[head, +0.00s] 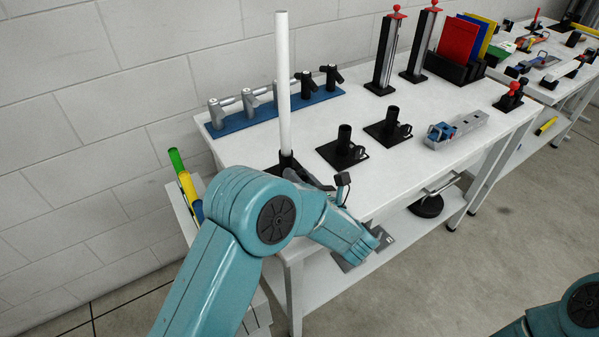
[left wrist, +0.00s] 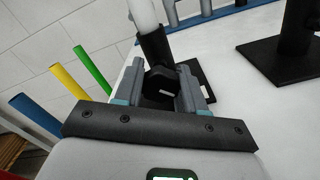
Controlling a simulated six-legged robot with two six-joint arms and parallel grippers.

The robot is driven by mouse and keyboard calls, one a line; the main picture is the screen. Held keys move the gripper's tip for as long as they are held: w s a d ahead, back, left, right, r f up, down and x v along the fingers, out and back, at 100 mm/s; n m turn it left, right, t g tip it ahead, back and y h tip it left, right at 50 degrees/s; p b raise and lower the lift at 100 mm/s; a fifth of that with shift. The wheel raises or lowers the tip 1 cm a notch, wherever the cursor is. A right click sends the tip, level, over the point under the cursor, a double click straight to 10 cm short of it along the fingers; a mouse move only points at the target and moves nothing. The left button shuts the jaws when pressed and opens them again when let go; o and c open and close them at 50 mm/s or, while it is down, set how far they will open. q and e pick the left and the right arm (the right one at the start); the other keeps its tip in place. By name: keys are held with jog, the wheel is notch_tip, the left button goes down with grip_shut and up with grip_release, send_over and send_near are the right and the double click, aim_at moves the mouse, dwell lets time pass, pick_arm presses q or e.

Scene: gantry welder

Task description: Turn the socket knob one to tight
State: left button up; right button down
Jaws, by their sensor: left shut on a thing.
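A long white tube (head: 283,85) stands upright in a black socket (head: 287,163) at the near left of the table. In the left wrist view the socket (left wrist: 154,47) bears a black knob (left wrist: 162,82) on its side. My left gripper (left wrist: 160,76) is shut on this knob, one grey finger on each side. In the head view my left arm hides the knob and most of the gripper. How tight the knob is cannot be told. My right gripper is out of view.
Two empty black sockets (head: 343,152) (head: 388,131) with side knobs stand to the right. A blue rack (head: 245,123) with grey and black pipe fittings lies behind. Green, yellow and blue tubes (head: 182,175) stand left of the table. A metal block (head: 466,127) lies right.

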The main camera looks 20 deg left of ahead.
pick_arm(q)
jog(key=shift+w+r+m+p, duration=0.1)
jog(key=shift+r+m+p, duration=0.25)
jog(key=shift+m, duration=0.25)
jog(key=o, duration=1)
jog(key=shift+o, duration=0.3)
jog(key=shift+f, duration=0.15)
jog(key=shift+d+f, duration=0.1)
